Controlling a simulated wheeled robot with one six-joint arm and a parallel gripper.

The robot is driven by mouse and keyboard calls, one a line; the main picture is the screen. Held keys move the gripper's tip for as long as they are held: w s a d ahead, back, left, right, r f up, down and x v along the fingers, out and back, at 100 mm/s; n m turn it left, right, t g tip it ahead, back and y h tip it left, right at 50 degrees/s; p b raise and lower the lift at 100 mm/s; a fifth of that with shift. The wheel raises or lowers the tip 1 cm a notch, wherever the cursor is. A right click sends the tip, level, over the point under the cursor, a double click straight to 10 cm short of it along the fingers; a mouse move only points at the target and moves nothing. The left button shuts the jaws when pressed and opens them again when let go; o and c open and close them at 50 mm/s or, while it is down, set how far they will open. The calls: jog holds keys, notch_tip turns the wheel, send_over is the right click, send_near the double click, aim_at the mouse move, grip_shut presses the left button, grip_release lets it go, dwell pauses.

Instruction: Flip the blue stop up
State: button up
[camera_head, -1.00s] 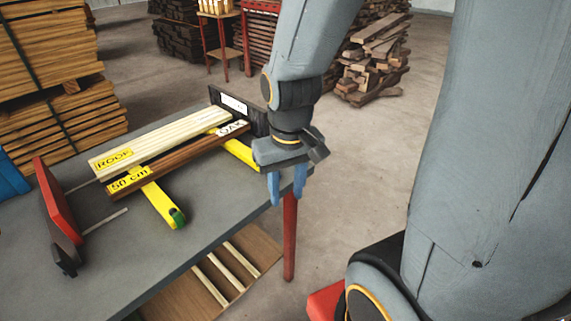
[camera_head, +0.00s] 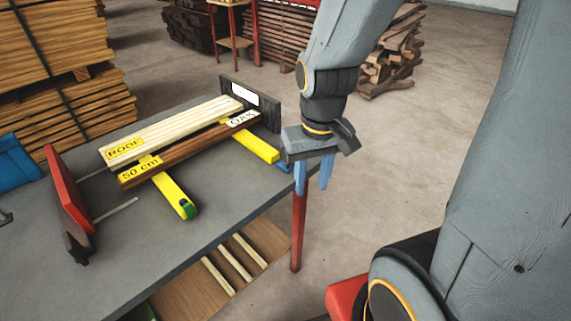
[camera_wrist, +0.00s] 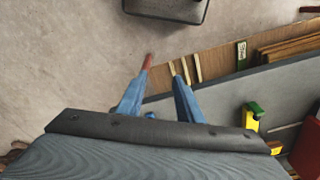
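My gripper (camera_head: 313,182) is open and empty, its two blue fingers pointing down by the right edge of the grey table. In the wrist view the fingers (camera_wrist: 157,86) stand apart, with floor and table edge beyond them. A small blue piece (camera_head: 284,167) shows at the far yellow bar's right end, close beside my gripper and partly hidden by it; it may be the blue stop. A small blue spot (camera_wrist: 151,115) also shows between the fingers in the wrist view. Whether the stop is up or down cannot be told.
Two yellow bars lie under a pale plank stack (camera_head: 175,132) and a brown plank (camera_head: 190,150). The near bar (camera_head: 172,192) has a green end. A red-and-black plate (camera_head: 68,200) stands at left, a black plate (camera_head: 250,98) behind. The table's front (camera_head: 130,265) is clear.

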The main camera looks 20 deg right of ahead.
jog(key=shift+w, duration=0.1)
jog(key=c, duration=0.4)
jog(key=shift+w+a+n, duration=0.15)
jog(key=shift+w+n, duration=0.1)
jog(key=shift+n, duration=0.25)
jog(key=shift+c, duration=1.4)
jog(key=w+a+n+h, duration=0.1)
jog(key=w+n, duration=0.1)
jog(key=n, duration=0.2)
jog(key=w+a+n, duration=0.1)
jog(key=w+n, duration=0.2)
jog(key=n, duration=0.1)
jog(key=w+a+n+g+h, duration=0.1)
jog(key=w+n, duration=0.2)
jog(key=n, duration=0.1)
jog(key=shift+w+f+n+h+p, duration=0.15)
jog(key=shift+f+n+h+p, duration=0.15)
jog(key=shift+p, duration=0.05)
grip_shut()
jog(key=w+a+n+t+h, duration=0.1)
jog(key=w+a+n+h, duration=0.1)
jog(key=w+n, duration=0.5)
jog(key=a+n, duration=0.1)
jog(key=n, duration=0.2)
jog(key=shift+w+a+f+h, duration=0.2)
jog(key=shift+w+a+h, duration=0.15)
jog(key=shift+w+h, duration=0.05)
